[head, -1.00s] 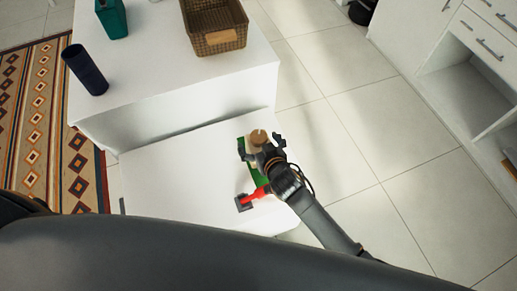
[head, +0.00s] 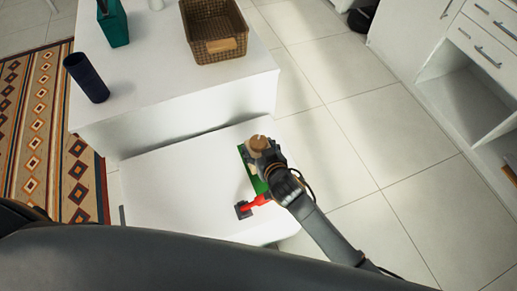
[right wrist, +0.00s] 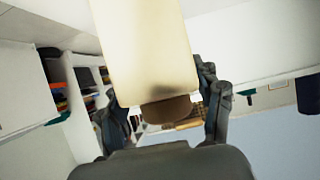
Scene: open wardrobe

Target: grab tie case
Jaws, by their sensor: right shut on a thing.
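A beige case with a brown round end (head: 258,142) stands over the right side of a low white surface (head: 175,185). My right gripper (head: 264,153) is shut on it, seen from above in the head view. In the right wrist view the pale case (right wrist: 147,50) fills the top middle between the two fingers (right wrist: 165,115), its brown end pointing toward the palm. I take this to be the tie case; no label confirms it. My left gripper is not in view.
A green item (head: 259,185) and a red-handled tool (head: 258,201) lie close to the right gripper. A dark blue cylinder (head: 87,78), a teal container (head: 114,26) and a wicker basket (head: 217,48) stand on the higher white top (head: 165,70). The lower surface's left is clear.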

